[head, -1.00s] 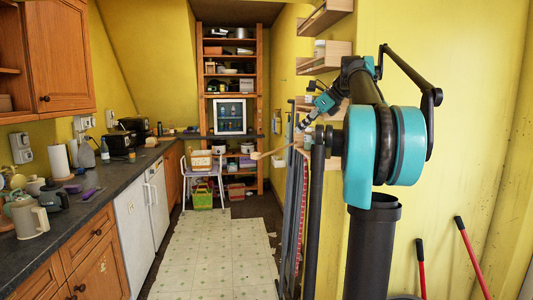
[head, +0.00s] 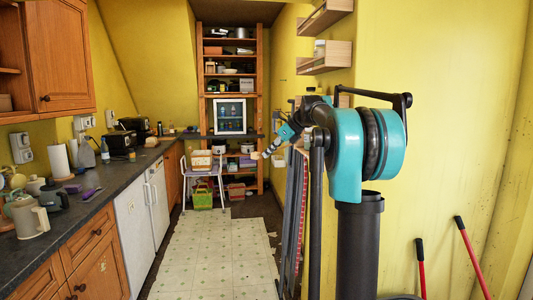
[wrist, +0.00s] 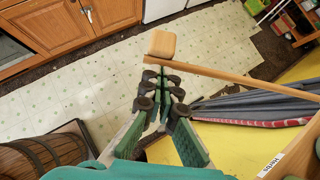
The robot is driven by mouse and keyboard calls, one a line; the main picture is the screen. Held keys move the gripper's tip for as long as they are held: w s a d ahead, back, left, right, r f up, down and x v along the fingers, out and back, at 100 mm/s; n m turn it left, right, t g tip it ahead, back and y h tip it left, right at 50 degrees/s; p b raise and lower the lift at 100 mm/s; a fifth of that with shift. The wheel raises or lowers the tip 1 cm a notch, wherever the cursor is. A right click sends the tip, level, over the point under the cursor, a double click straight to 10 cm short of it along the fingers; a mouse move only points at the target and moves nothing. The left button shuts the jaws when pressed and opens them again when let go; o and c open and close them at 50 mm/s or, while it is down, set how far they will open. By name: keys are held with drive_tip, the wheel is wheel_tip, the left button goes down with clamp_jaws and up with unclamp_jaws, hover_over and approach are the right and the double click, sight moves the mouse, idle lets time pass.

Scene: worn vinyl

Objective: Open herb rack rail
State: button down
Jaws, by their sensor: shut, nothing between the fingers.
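A pale wooden rail (wrist: 240,79) crosses the upper right of the wrist view. A rounded wooden block (wrist: 162,44) sits at its left end. In the head view only the light block end (head: 255,155) shows clearly, beside my gripper (head: 270,152); my arm hides much of the rest. In the wrist view my gripper (wrist: 163,84) has its green fingers together and empty. Their tips are just below the rail, close to the block. I cannot tell whether they touch it. A wooden rack part with a small label (wrist: 271,165) is at the lower right.
Grey and red-striped folded items (wrist: 250,107) hang below the rail against the yellow wall. Wooden wall shelves (head: 325,56) are above my arm. A white chair (head: 203,175) stands beyond, and the counter (head: 110,185) runs along the left. The tiled floor between is clear.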

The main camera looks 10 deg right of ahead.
drive_tip(key=shift+w+a, duration=0.3)
drive_tip(key=shift+a, duration=0.15)
drive_tip(key=shift+a, duration=0.1)
drive_tip(key=shift+w+a, duration=0.2)
drive_tip(key=shift+a, duration=0.05)
drive_tip(key=shift+m+t+h, duration=0.4)
drive_tip(key=shift+m+t, duration=0.1)
drive_tip(key=shift+m, duration=0.3)
drive_tip(key=w+a, duration=0.2)
drive_tip(key=a, duration=0.1)
drive_tip(key=shift+w+a, duration=0.25)
drive_tip(key=shift+w, duration=0.05)
drive_tip(key=w+a, duration=0.7)
drive_tip(key=w, duration=0.4)
drive_tip(key=shift+w+a, duration=0.25)
drive_tip(key=shift+a, duration=0.1)
drive_tip(key=shift+s, duration=0.1)
